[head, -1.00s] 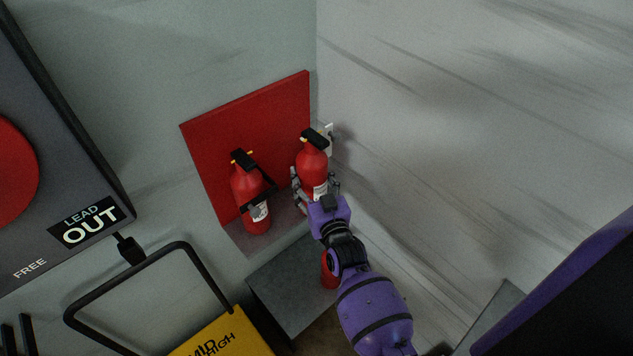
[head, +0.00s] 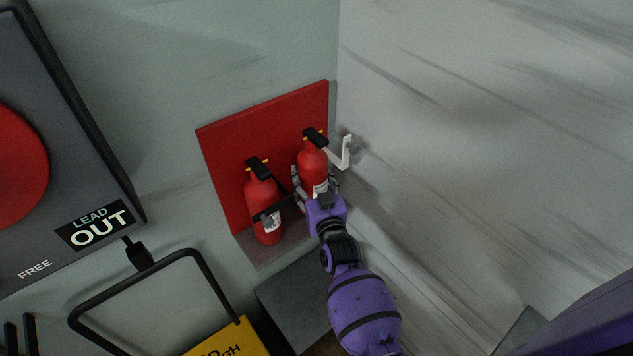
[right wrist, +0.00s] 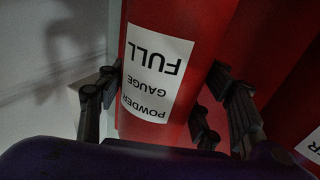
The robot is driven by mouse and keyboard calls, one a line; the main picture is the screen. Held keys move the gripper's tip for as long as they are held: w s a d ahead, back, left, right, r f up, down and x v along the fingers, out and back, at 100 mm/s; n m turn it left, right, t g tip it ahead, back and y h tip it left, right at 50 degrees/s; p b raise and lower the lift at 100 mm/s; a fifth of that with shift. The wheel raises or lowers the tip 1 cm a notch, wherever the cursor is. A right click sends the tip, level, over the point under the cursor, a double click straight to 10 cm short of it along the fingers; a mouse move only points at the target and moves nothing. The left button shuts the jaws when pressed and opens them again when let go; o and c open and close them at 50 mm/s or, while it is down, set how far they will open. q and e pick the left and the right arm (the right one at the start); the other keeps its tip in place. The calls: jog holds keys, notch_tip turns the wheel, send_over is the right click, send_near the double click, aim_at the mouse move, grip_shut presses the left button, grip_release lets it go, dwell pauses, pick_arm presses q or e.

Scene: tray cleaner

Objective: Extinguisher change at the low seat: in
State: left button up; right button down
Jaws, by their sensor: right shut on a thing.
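My right gripper (head: 316,188) is shut around the body of a red extinguisher (head: 312,162) with a black head, held upright in front of the red back board (head: 225,140). In the right wrist view, the fingers flank this extinguisher (right wrist: 195,45), whose label, upside down there, reads FULL, GAUGE, POWDER. I cannot tell whether its base touches the grey ledge (head: 255,250). A second red extinguisher (head: 260,190) stands just left of it, with a black band across its body and a white label. My left gripper is not in view.
A white hook-shaped bracket (head: 345,153) is on the right wall, close to the held extinguisher. A dark panel marked LEAD OUT (head: 95,224) stands at left. A black tube handle (head: 130,282) and a yellow item (head: 230,340) are at lower left. A grey block (head: 300,300) lies below the ledge.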

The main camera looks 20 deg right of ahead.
jog(key=shift+w+d+f+b, duration=0.2)
jog(key=shift+w+d+b, duration=0.1)
jog(key=shift+w, duration=0.2)
jog(key=shift+w+d+f+b, duration=0.2)
jog(key=shift+w+b, duration=0.1)
jog(key=shift+w, duration=0.2)
dwell(0.4)
jog(key=c, duration=0.5)
grip_release()
jog(key=shift+s, duration=0.1)
jog(key=shift+c, duration=0.2)
jog(key=shift+o, duration=0.4)
jog(key=shift+f, duration=0.3)
jog(key=s, duration=1.2)
jog(key=shift+a, duration=0.35)
